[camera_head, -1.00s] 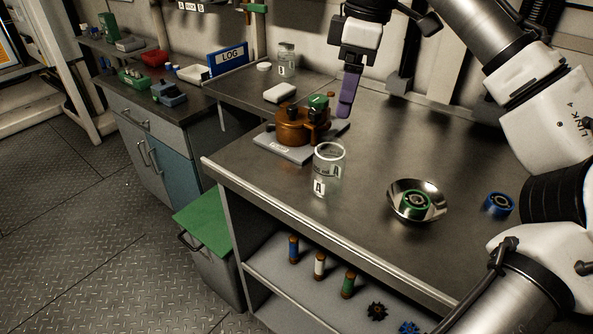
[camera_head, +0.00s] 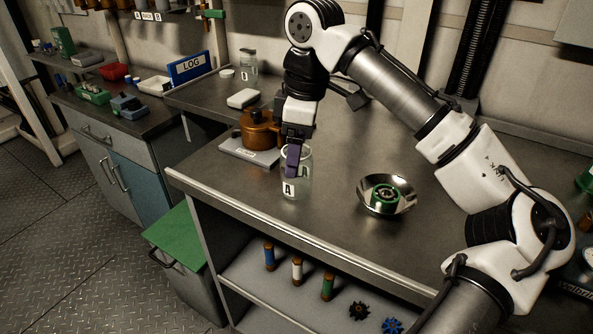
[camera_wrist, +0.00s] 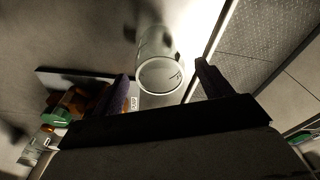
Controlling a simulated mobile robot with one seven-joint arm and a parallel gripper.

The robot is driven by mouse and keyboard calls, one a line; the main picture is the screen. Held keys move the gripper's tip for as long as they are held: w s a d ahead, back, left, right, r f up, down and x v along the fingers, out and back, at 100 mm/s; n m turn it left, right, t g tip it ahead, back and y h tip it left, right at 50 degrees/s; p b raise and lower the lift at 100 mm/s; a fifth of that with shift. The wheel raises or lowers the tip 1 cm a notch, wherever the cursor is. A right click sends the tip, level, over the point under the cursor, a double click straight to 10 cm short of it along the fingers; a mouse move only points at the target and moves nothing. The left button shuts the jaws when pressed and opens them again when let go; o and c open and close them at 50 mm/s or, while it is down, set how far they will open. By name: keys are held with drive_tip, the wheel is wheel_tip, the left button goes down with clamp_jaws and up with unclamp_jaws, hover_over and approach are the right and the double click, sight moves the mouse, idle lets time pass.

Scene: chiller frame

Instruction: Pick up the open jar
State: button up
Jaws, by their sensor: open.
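A clear glass jar marked A (camera_head: 290,189) stands upright near the front edge of the steel bench in the head view. In the wrist view its round mouth is open with no lid, and the jar (camera_wrist: 159,52) is seen from above. My gripper (camera_head: 295,165) is open and points down at the jar, its purple finger overlapping the jar's upper part in the head view. In the wrist view the fingers of my gripper (camera_wrist: 164,78) lie on either side of the jar's mouth. I cannot tell whether they touch the glass.
A brown pot (camera_head: 259,130) on a grey plate (camera_head: 240,153) stands close to the left of the jar. A metal bowl (camera_head: 366,203) holding a green-rimmed part is to the right. Another glass jar (camera_head: 248,66) and a white box (camera_head: 243,99) are further back. The bench front edge is close.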

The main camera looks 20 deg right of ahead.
drive_tip(key=shift+a+f, duration=0.15)
drive_tip(key=shift+f, duration=0.7)
drive_tip(key=shift+c, duration=0.5)
drive_tip(key=c, duration=1)
drive_tip(key=shift+r, duration=0.2)
